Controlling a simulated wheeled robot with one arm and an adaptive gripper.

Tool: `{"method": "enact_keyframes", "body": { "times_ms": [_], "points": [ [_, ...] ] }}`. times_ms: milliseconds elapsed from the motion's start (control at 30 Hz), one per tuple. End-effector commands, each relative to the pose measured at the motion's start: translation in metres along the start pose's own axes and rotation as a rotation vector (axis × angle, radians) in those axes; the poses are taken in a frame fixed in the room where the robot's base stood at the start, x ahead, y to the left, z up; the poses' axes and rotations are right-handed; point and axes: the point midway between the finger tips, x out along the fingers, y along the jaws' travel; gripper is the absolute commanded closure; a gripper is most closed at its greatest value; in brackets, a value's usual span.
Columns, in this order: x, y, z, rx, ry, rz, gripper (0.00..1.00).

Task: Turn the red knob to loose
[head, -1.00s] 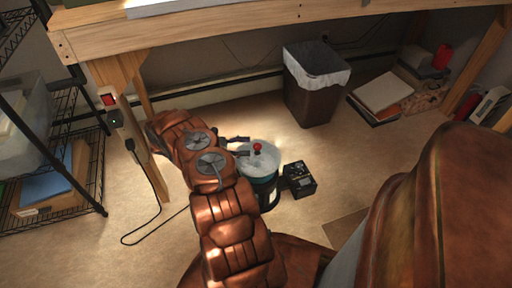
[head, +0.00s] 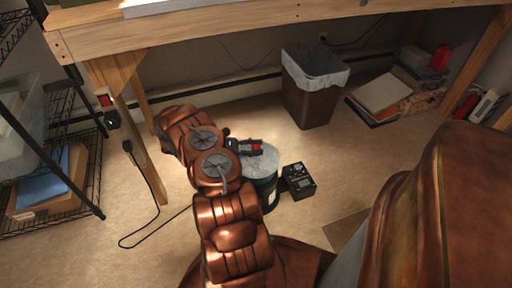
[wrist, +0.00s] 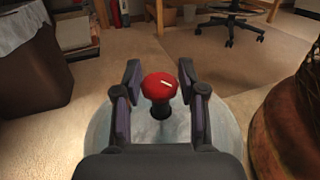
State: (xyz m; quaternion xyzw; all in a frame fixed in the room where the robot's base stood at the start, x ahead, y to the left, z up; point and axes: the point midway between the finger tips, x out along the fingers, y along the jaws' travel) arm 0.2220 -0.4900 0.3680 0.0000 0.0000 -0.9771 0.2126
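The red knob (wrist: 159,85) stands upright on a dark stem in the wrist view, with a white mark on its top. It rises from the pale round lid (wrist: 150,125) of a teal and dark canister (head: 265,190). My gripper (wrist: 160,76) is around the knob, one finger on each side. The fingers are partly open, with a visible gap between each finger and the knob. In the head view, the knob shows as a small red spot (head: 257,147) between the fingers, and my gripper covers part of the lid.
A small black box (head: 298,181) sits on the floor right of the canister. A lined brown bin (head: 312,100) stands behind. A wooden table leg (head: 146,150) and wire shelf (head: 85,195) are at left. Open carpet lies between the canister and bin.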

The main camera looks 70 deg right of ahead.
Motion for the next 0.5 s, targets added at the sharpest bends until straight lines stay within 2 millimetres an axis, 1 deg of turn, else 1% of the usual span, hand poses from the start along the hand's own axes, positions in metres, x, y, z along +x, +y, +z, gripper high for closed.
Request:
{"method": "enact_keyframes", "body": {
  "times_ms": [33, 67, 333, 500],
  "points": [
    [0.0000, 0.0000, 0.0000, 0.000, 0.000, 0.000, 0.68],
    [0.0000, -0.0001, 0.0000, 0.000, 0.000, 0.000, 0.71],
    [0.0000, -0.0004, -0.0001, -0.001, 0.000, -0.001, 0.99],
    [0.0000, -0.0006, -0.0001, -0.001, 0.000, 0.003, 1.00]
  ]
}}
